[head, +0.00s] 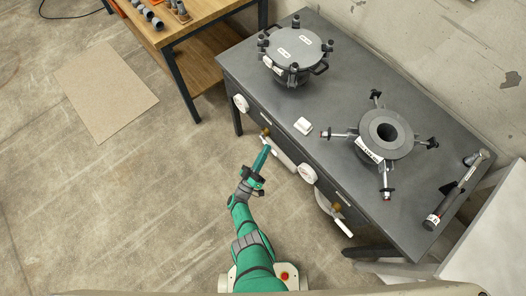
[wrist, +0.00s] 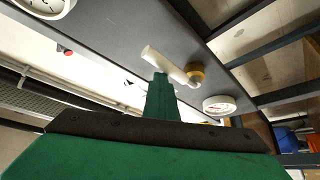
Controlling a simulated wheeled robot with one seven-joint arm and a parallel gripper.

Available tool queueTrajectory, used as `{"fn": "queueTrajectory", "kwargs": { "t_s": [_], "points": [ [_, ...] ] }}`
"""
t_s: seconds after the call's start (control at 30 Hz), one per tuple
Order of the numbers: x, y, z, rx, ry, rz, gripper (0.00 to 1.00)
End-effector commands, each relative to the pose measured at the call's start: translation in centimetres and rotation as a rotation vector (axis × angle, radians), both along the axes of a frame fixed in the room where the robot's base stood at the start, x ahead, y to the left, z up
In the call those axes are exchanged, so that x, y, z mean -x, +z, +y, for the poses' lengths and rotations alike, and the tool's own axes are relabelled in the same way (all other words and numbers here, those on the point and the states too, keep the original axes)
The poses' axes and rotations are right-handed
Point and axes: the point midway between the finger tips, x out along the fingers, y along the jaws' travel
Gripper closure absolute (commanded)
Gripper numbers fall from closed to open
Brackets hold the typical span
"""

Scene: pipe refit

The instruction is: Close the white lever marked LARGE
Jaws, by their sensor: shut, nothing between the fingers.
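Two white levers on brass fittings stick out from the front of the dark grey bench (head: 345,125). The left lever (head: 273,152) is beside the tip of my gripper (head: 265,150), which is shut and empty. The right lever (head: 343,228) hangs further along, angled down to the right. In the wrist view a white lever (wrist: 163,64) runs slanting from its brass fitting (wrist: 195,73), just past the tip of my shut green gripper (wrist: 160,82). I cannot tell whether they touch. No LARGE marking is readable on either lever.
White round gauges (head: 240,103) and (head: 307,173) sit on the bench front. On top are a lidded black pot (head: 296,50), a round flange with arms (head: 386,132) and a hammer-like tool (head: 458,188). A wooden table (head: 200,20) stands top left.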

Motion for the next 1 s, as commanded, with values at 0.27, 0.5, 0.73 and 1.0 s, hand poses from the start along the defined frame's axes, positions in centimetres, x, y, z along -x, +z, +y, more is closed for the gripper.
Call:
{"fn": "queueTrajectory", "kwargs": {
  "t_s": [0.27,0.5,0.73,1.0],
  "points": [
    [0.6,-1.0,-0.7,-0.007,-0.012,0.029,1.0],
    [0.7,-0.1,-0.1,-0.008,-0.004,0.025,1.0],
    [0.6,1.8,0.9,-0.004,0.009,0.012,1.0],
    [0.5,3.5,1.6,-0.001,0.019,0.002,1.0]
  ]
}}
